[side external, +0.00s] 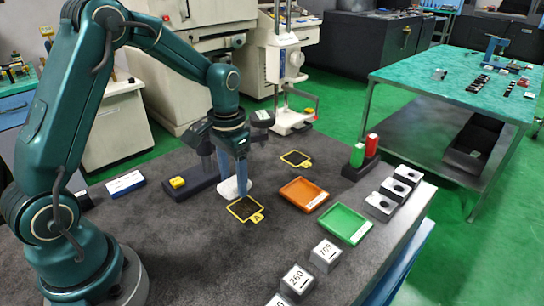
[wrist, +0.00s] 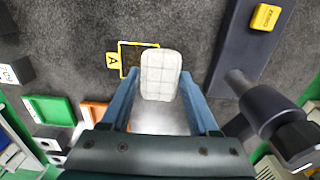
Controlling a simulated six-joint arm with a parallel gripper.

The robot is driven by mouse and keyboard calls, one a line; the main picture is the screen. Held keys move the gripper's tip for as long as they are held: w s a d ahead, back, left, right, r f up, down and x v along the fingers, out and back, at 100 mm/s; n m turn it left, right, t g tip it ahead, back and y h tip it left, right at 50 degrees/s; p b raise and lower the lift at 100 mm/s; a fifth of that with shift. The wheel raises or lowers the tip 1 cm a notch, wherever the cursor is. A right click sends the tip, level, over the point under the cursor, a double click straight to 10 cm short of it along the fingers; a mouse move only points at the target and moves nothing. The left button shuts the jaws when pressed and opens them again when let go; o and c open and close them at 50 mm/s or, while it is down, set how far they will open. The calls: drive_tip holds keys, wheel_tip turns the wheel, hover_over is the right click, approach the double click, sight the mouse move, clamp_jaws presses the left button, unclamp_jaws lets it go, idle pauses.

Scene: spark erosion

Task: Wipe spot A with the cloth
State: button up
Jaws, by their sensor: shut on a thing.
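My gripper (side external: 234,194) points down at the dark mat and is shut on the white cloth (wrist: 160,76). The cloth is a pale, quilted pad with rounded corners between my two blue fingers in the wrist view. In the side view it shows as a white patch (side external: 225,194) around the fingertips. Spot A (side external: 244,208) is a dark square in a yellow frame with an "A" tag, just in front of the fingertips. In the wrist view, the cloth hides the right part of spot A (wrist: 133,60). I cannot tell whether the cloth touches the mat.
A second yellow-framed spot (side external: 296,158) lies behind. An orange tray (side external: 303,194) and green tray (side external: 343,224) lie to the right, with numbered blocks (side external: 298,280) in front. A yellow block (side external: 178,182) sits on a dark base (side external: 198,184) at left. Bare mat lies in front.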

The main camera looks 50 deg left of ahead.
sight(254, 216)
drive_tip(key=shift+f, duration=0.85)
drive_tip(key=shift+d+f, duration=0.5)
drive_tip(key=shift+f, duration=0.05)
drive_tip(key=shift+c, duration=0.7)
drive_tip(key=shift+d+f, duration=0.1)
drive_tip(key=shift+d, duration=2.55)
drive_tip(key=shift+a, duration=3.2)
drive_tip(key=shift+r, duration=4.15)
drive_tip(key=shift+s, duration=0.1)
